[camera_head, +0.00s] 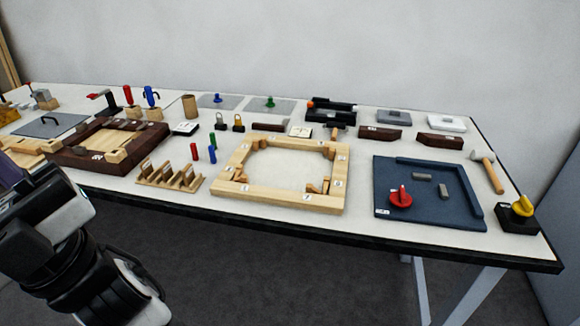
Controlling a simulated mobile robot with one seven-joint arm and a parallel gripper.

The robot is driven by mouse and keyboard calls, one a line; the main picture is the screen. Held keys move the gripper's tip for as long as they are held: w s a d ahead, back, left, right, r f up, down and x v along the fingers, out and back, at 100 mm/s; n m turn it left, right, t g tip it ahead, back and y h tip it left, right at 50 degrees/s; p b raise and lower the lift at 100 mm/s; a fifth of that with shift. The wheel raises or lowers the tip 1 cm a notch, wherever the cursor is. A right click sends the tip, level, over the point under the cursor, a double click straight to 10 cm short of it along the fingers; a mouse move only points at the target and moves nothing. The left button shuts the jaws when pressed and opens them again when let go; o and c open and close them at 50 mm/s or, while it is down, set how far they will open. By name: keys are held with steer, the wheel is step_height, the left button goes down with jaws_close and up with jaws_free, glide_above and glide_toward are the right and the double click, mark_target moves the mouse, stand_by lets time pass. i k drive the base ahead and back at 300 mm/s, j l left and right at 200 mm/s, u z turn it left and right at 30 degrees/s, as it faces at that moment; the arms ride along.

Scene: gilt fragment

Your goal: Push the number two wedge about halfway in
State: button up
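A light wooden frame (270,196) lies flat at the middle front of the table, with small white labels around it. Small wooden wedges sit at its inner corners: left (240,174), top left (259,144), top right (328,151) and lower right (325,186). The label numbers are too small to read surely, so I cannot tell which wedge is number two or how deep each sits. My arm shows at the lower left, well apart from the frame. My gripper's fingers are not visible.
A wooden rack (168,182) and small red, blue and green pegs (212,155) stand left of the frame. A dark blue board (430,211) with a red knob (401,196) lies to its right. A mallet (489,171) lies at the far right. A dark tray frame (75,156) is at left.

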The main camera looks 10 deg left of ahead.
mark_target(239, 169)
steer(key=i+j, duration=0.15)
steer(key=j, duration=0.2)
steer(key=i+j, duration=0.15)
steer(key=j, duration=0.25)
steer(key=i+j, duration=0.15)
steer(key=j, duration=0.2)
steer(key=i+j, duration=0.1)
steer(key=j, duration=0.25)
steer(key=i+z, duration=0.05)
